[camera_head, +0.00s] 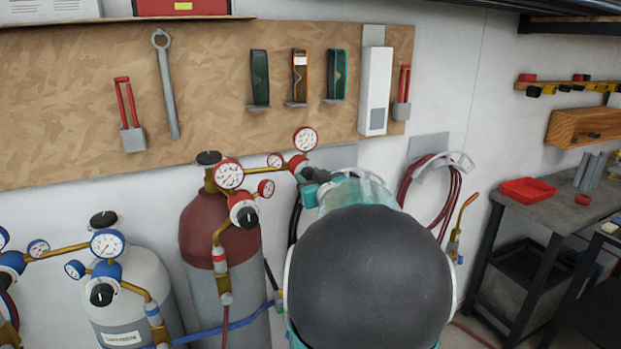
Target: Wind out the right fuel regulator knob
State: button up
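The right fuel regulator (297,162) has a red body with a large gauge (305,139) above it and a small gauge (275,160) to its left. Its knob is hidden behind the end of my arm. My gripper (311,174) shows only as a small dark and teal piece, at or very near the front of this regulator. I cannot tell whether it touches the knob or whether its fingers are open or shut. My large grey and teal arm link covers the area below and to the right.
A maroon-topped cylinder (220,235) with another red regulator (242,207) stands just left. A grey cylinder (133,280) with blue gauges stands further left. Coiled red hose (456,200) hangs at right, beside a torch (455,240). A workbench (545,208) is at far right.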

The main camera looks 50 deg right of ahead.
jog(key=shift+c, duration=0.6)
jog(key=shift+n, duration=0.3)
jog(key=n, duration=0.9)
jog(key=shift+n, duration=0.3)
jog(key=n, duration=0.4)
jog(key=shift+n, duration=0.3)
jog(key=n, duration=0.4)
jog(key=shift+n, duration=0.4)
